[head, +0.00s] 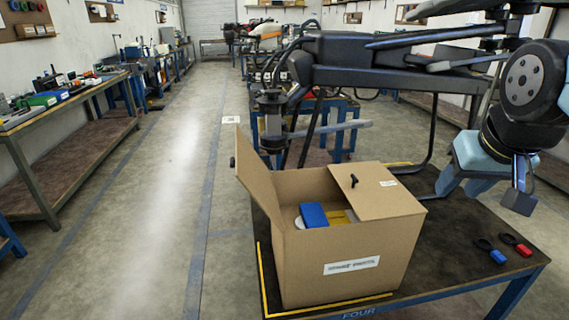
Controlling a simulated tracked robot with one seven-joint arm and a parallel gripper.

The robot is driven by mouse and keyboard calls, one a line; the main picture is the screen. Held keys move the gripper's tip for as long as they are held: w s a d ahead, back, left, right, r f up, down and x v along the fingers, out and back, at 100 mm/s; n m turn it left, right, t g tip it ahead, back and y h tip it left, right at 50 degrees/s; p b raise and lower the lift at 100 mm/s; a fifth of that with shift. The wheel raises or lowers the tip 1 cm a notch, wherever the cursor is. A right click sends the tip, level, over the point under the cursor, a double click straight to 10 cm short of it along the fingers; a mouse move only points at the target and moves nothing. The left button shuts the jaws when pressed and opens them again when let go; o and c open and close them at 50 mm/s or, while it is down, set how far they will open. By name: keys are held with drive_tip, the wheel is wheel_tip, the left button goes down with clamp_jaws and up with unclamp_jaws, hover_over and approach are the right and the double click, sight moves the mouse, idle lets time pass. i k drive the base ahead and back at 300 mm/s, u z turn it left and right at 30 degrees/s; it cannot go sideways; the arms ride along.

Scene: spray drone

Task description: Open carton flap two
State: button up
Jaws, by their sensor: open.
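The cardboard carton (345,245) stands on the dark bench in the head view, with a printed label on its front. Its left flap (258,175) is raised and leans outward, with a dark knob on its outer face. Its right flap (378,191) lies flat over the right part of the opening, with a black knob (354,181) near its free edge and a small white tag. I cannot read the tag. A blue item (314,215) and something yellow and white show inside. My gripper (488,197) is open and empty, to the right of the carton and above the bench, apart from the flap.
The drone's dark arm and frame (395,60) hang behind and above the carton. The bench between carton and clips is clear.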

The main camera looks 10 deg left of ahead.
sight(373, 193)
drive_tip(key=i, duration=0.2)
drive_tip(key=z, duration=1.4)
drive_tip(key=k, duration=1.75)
drive_tip(key=u, duration=1.5)
drive_tip(key=i, duration=1.05)
drive_tip(key=z, duration=0.05)
